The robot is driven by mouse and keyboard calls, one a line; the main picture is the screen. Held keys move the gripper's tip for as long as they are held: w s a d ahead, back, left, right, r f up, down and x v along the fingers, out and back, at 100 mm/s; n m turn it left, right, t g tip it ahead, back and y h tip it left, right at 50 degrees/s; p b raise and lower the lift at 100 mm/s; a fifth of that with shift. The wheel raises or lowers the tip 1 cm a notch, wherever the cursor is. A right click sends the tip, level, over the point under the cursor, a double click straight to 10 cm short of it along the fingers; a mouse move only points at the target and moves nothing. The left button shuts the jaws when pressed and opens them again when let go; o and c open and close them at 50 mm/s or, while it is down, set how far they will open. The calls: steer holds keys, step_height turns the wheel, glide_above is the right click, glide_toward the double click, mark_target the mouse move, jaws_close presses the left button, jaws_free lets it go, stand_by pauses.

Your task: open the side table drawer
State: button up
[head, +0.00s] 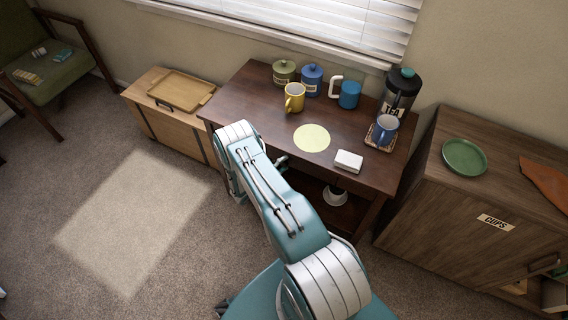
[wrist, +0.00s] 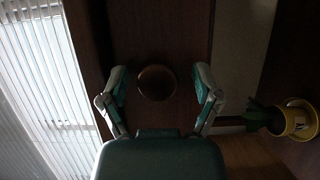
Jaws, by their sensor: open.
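The side table (head: 235,100) is dark brown wood and stands under the window in the head view. My arm crosses in front of it and hides much of its front, and I cannot make out the drawer or gripper clearly there. In the wrist view a round brown knob (wrist: 156,82) stands out from a dark wood front (wrist: 180,40). My gripper (wrist: 160,84) is open, with one finger on each side of the knob and a visible gap to both. Drawer edges are too dark to tell.
Cabinets stand left (head: 175,125) and right (head: 430,215). Carpet is clear at left.

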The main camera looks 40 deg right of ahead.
steer(key=shift+a, duration=0.1)
jaws_close()
steer(key=shift+a, duration=0.1)
steer(key=shift+a, duration=0.1)
steer(key=s+a, duration=0.4)
steer(key=a, duration=0.6)
steer(key=s+a, duration=0.5)
steer(key=a, duration=0.6)
steer(key=shift+a, duration=0.1)
jaws_free()
